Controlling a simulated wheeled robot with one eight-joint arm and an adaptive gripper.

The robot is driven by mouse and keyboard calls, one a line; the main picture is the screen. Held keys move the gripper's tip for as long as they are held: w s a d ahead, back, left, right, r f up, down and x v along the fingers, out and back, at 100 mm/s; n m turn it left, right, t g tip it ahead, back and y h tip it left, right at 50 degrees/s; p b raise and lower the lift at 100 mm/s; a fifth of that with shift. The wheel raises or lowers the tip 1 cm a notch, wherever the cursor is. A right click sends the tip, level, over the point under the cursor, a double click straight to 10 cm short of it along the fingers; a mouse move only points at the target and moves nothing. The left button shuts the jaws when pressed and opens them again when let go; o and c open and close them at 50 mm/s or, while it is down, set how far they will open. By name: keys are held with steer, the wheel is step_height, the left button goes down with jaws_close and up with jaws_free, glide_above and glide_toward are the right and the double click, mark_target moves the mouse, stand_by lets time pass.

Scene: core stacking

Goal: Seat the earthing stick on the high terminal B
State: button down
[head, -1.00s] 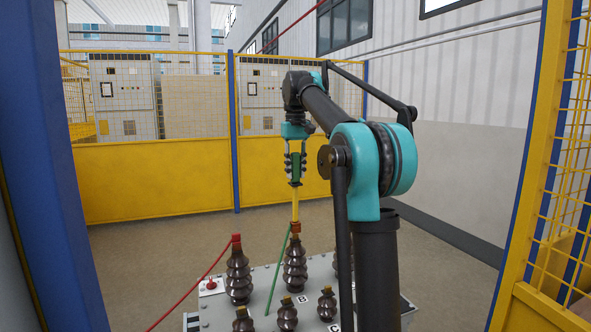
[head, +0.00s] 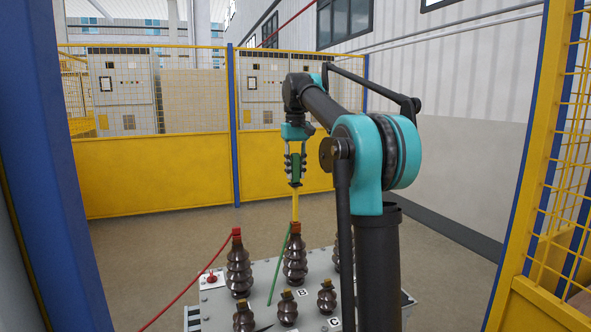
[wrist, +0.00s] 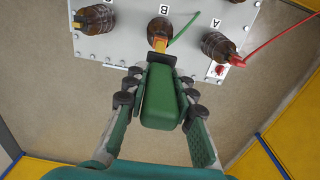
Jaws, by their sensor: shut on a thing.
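The earthing stick is a yellow rod (head: 296,205) with a green handle and an orange-brown head (head: 295,228). My gripper (head: 296,168) is shut on the green handle, which also shows in the wrist view (wrist: 160,98). The stick hangs upright over terminal B, a tall brown ribbed insulator (head: 295,262) at the middle back of the grey platform. The stick's head is at the top of B and appears to touch it. Whether it is fully seated is too small to tell. In the wrist view the handle partly hides the head; B (wrist: 158,28) shows beyond.
Terminal A (head: 238,270), with a red cable and red cap, stands left of B. Another tall insulator is partly behind my arm. Shorter insulators (head: 287,308) stand in front. A green cable (head: 279,268) hangs from the stick's head. Yellow fencing (head: 150,175) surrounds the area.

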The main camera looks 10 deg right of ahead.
steer(key=shift+f, duration=0.2)
steer(key=c, duration=1.2)
jaws_free()
steer(key=shift+f, duration=0.1)
step_height(320, 180, up, 12)
